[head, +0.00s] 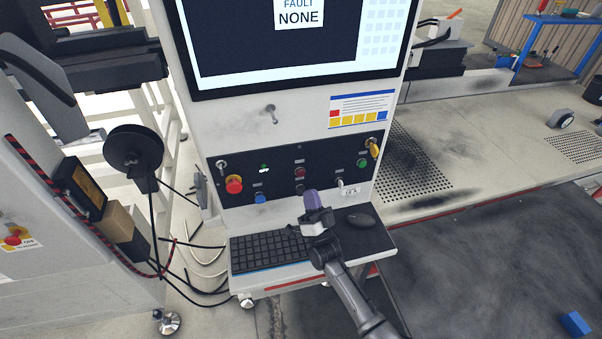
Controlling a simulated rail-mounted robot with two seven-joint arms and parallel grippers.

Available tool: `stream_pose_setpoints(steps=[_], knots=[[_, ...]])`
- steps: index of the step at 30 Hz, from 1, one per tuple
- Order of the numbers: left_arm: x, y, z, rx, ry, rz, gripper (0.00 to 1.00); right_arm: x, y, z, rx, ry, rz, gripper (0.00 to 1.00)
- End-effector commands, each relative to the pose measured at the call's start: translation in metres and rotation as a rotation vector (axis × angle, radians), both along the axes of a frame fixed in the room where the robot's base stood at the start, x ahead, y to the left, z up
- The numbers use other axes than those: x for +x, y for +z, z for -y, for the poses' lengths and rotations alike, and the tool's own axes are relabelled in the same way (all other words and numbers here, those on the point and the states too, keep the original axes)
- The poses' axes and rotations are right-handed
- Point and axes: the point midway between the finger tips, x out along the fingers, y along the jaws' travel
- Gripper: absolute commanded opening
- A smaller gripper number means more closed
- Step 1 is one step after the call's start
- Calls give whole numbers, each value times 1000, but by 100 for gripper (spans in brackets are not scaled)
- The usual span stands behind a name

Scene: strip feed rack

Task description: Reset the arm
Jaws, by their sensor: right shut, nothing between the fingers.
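My right gripper (312,197) is shut and empty. It is in front of the control panel (328,172) of a grey console, above the keyboard shelf, with its arm coming in from the bottom right. Whether it touches the panel I cannot tell. The panel carries a red emergency button (233,184), a blue button (260,198), a green button (362,162), a yellow-handled switch (374,149) and small toggles. The screen (290,45) above reads "FAULT NONE". My left gripper is not in view.
A black keyboard (268,251) and a mouse (361,219) lie on the console shelf. A grey cabinet (80,230) and loose cables stand at the left. A perforated plate (412,162) lies right of the console. A blue block (575,324) is on the dark floor mat.

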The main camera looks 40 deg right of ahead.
Motion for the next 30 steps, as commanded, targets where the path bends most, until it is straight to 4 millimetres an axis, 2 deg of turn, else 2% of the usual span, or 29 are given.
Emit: stream_pose_setpoints(steps=[23,26,30], knots=[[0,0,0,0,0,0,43,0,-2,-1,-3,3,-18,0],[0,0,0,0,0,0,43,-1,-9,-7,-16,14,-91,0],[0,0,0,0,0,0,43,-8,-31,-26,-63,49,-312,0]])
